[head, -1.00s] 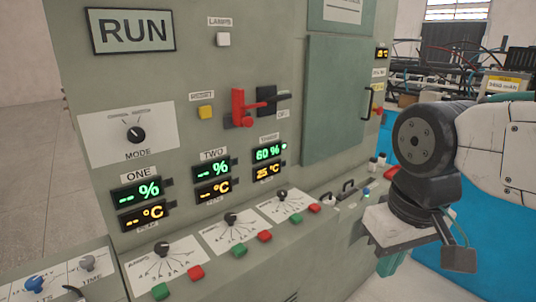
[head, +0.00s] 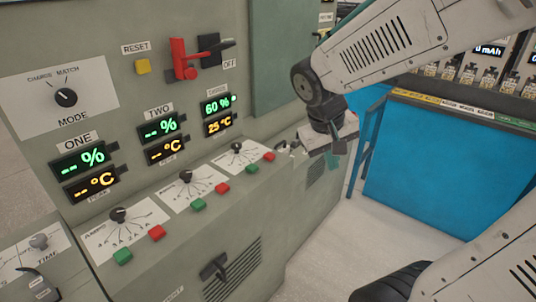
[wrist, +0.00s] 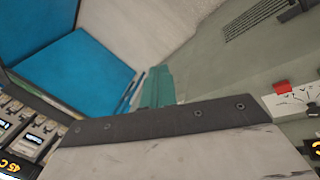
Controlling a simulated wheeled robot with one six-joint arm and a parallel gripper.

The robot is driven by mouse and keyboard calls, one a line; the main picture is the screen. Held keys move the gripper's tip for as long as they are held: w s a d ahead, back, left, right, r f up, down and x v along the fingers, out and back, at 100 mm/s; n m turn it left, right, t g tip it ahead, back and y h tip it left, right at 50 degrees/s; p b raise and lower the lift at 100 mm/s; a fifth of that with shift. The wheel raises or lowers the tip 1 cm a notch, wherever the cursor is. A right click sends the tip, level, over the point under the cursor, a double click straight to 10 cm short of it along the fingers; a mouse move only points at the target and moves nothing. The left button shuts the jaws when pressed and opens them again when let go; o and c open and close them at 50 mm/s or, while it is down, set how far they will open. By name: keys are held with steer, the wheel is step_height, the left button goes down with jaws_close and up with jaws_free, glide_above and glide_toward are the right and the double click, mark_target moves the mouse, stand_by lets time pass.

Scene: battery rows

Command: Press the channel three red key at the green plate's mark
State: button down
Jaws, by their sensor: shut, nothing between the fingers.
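The channel three red key (head: 268,157) sits on the sloping ledge at the right end of the third dial card, beside that channel's green key (head: 252,168). A red key (wrist: 281,87) also shows at the right of the wrist view. The channel three green display (head: 216,106) reads 60 %, with 25 °C in amber below. My gripper (head: 334,158) is shut and empty, right of the red key and apart from it. Its teal fingers (wrist: 158,88) show in the wrist view. A plain green panel (head: 290,50) is on the cabinet; I cannot make out a mark on it.
Channels one and two have blank dashes, with their own red and green keys (head: 157,233) along the ledge. A red lever (head: 182,62) and yellow reset button (head: 143,67) are above. A blue-sided bench (head: 425,165) stands right, with open floor before it.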

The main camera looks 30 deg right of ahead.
steer(key=w+d+f+m+t+h, duration=0.25)
steer(key=w+d, duration=0.35)
steer(key=w, duration=0.6)
steer(key=m+t+y, duration=0.5)
steer(key=t+y, duration=0.1)
glide_above(271, 156)
steer(key=shift+a+f+n, duration=0.1)
steer(key=shift+f+n, duration=0.15)
steer(key=shift+f, duration=0.85)
steer(key=shift+f, duration=0.15)
steer(key=shift+f, duration=4.25)
steer(key=shift+f, duration=0.1)
steer(key=shift+f, duration=0.35)
